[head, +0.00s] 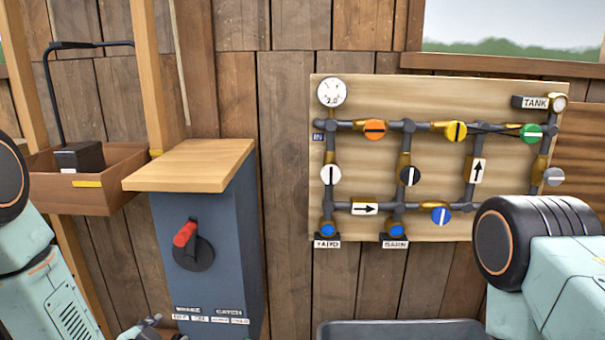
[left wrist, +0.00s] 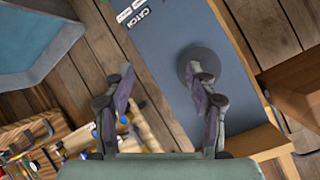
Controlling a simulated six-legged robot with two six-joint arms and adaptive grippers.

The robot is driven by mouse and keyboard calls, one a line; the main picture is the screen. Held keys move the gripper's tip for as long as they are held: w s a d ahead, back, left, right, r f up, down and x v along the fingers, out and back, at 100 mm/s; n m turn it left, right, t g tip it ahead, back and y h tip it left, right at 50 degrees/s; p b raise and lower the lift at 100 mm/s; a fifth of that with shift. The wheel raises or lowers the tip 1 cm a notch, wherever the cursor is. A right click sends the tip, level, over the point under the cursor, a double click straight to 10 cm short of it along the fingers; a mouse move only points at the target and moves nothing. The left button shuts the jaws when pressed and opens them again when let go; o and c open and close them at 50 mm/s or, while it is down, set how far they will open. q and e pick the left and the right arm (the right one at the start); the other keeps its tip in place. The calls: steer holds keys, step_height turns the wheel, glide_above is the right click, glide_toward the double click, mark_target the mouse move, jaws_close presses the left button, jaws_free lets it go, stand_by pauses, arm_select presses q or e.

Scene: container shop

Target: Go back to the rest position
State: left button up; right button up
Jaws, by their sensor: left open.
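My left gripper (head: 143,328) shows only in part at the bottom of the head view, low in front of the blue-grey cabinet (head: 215,240). In the left wrist view its two fingers (left wrist: 160,85) are spread apart with nothing between them. The cabinet has a round dark knob with a red handle (head: 185,234), tilted up to the left. In the left wrist view the knob (left wrist: 190,62) lies behind one finger, and I cannot tell whether they touch. My right arm shows at the right of the head view, but its gripper is out of sight.
A valve board (head: 500,95) with pipes, a gauge and coloured handles hangs on the plank wall. A wooden box (head: 110,200) holding a black block (head: 79,157) is at the left. A grey bin (head: 400,329) stands at the bottom. The cabinet has an overhanging wooden top (head: 190,165).

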arm_select(q)
steer(key=s+d+f+n+g+b, duration=0.2)
steer(key=s+f+g+b, duration=0.4)
steer(key=s+f, duration=0.9)
steer(key=s+d+f+n+g+b, duration=0.3)
steer(key=s+f+n+g+b, duration=0.2)
steer(key=s+f+b, duration=0.5)
steer(key=s+f+g, duration=0.1)
steer(key=s+f, duration=0.5)
steer(key=s, duration=0.5)
steer(key=shift+n, duration=0.3)
steer(key=shift+d+r, duration=0.1)
steer(key=shift+d, duration=0.05)
steer(key=shift+c, duration=0.2)
